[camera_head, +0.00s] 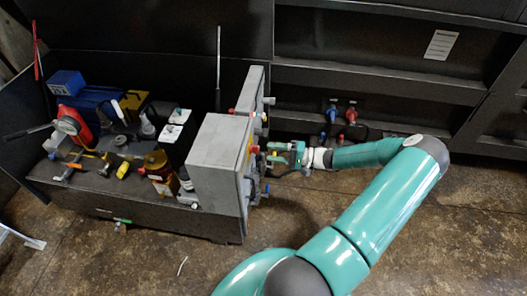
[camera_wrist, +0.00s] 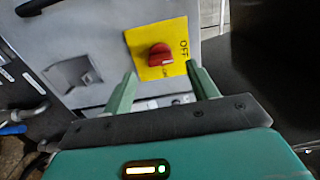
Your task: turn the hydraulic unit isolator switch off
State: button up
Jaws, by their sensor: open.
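In the wrist view the isolator switch is a red knob (camera_wrist: 160,54) on a yellow plate (camera_wrist: 152,38) fixed to a grey cabinet face. The word OFF stands at the plate's right side; other lettering below the knob is partly legible. My gripper (camera_wrist: 163,82) is open, with its two green fingers apart. The knob lies between and beyond the fingertips, and no contact shows. In the head view my gripper (camera_head: 276,158) is close to the right face of the grey cabinet (camera_head: 216,157); the knob cannot be made out clearly there.
A recessed latch (camera_wrist: 72,79) is left of the plate in the wrist view. In the head view, red and blue hose fittings (camera_head: 350,116) are behind my arm. Hydraulic parts, including a blue box (camera_head: 66,82), crowd the bench at left. Floor is open at lower right.

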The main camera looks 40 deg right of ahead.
jog(key=v, duration=0.8)
jog(key=shift+s, duration=0.15)
jog(key=w+a+r+n+g+h, duration=0.2)
jog(key=w+a+r+n+g, duration=0.1)
jog(key=a+r+g, duration=0.6)
jog(key=w+a+r+n+g+h, duration=0.25)
jog(key=a+r+n+g, duration=0.35)
jog(key=a, duration=0.6)
jog(key=s+a+r+t+h, duration=0.3)
jog(key=s+a+r, duration=0.2)
jog(key=a+r, duration=0.4)
jog(key=s+a+r+n+t+h, duration=0.1)
jog(key=s+a+r+t+h, duration=0.2)
jog(key=s+a+r, duration=0.3)
notch_tip(320, 180, up, 4)
jog(key=a, duration=0.2)
jog(key=shift+a+r, duration=0.2)
jog(key=shift+a, duration=0.2)
